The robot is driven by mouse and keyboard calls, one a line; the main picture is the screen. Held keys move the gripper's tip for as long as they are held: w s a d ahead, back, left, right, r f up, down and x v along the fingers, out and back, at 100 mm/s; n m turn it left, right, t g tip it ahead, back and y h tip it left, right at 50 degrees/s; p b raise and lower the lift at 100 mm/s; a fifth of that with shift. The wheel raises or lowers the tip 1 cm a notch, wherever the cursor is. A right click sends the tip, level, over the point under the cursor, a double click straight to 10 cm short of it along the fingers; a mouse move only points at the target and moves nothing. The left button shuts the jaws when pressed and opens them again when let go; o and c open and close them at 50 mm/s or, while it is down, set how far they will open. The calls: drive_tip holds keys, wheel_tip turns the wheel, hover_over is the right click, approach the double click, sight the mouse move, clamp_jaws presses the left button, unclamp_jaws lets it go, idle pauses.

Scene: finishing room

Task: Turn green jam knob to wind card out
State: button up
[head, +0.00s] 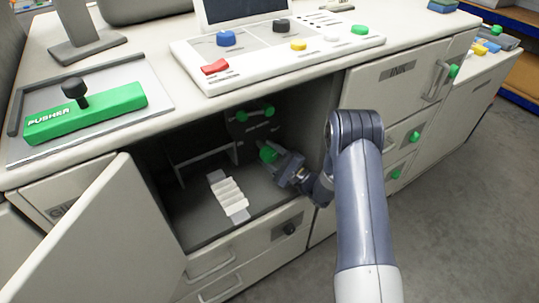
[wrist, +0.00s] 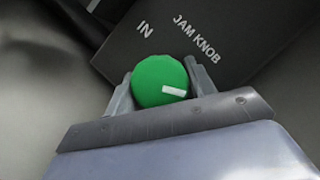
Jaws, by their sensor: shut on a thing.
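The green jam knob (wrist: 158,78) has a white mark on its face and sits in front of a dark plate (wrist: 215,40) lettered "JAM KNOB" and "IN". My gripper (wrist: 160,88) is shut on the knob, one finger on each side of it. In the head view the knob (head: 268,154) shows inside the open compartment, with my gripper (head: 279,160) reaching it from the right. A white ribbed piece (head: 229,194) lies on the compartment floor; I cannot tell whether it is the card.
The compartment door (head: 110,240) stands open at the left. The counter with the control panel (head: 280,50) overhangs the compartment. A green pusher (head: 85,112) lies on the counter at left.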

sight(270, 149)
drive_tip(key=o, duration=1)
drive_tip(key=shift+c, duration=0.2)
wheel_tip(270, 149, up, 10)
drive_tip(key=shift+w+d+r+p, duration=0.1)
drive_tip(key=shift+w+p, duration=0.05)
drive_tip(key=shift+p, duration=0.55)
drive_tip(key=shift+s, duration=0.2)
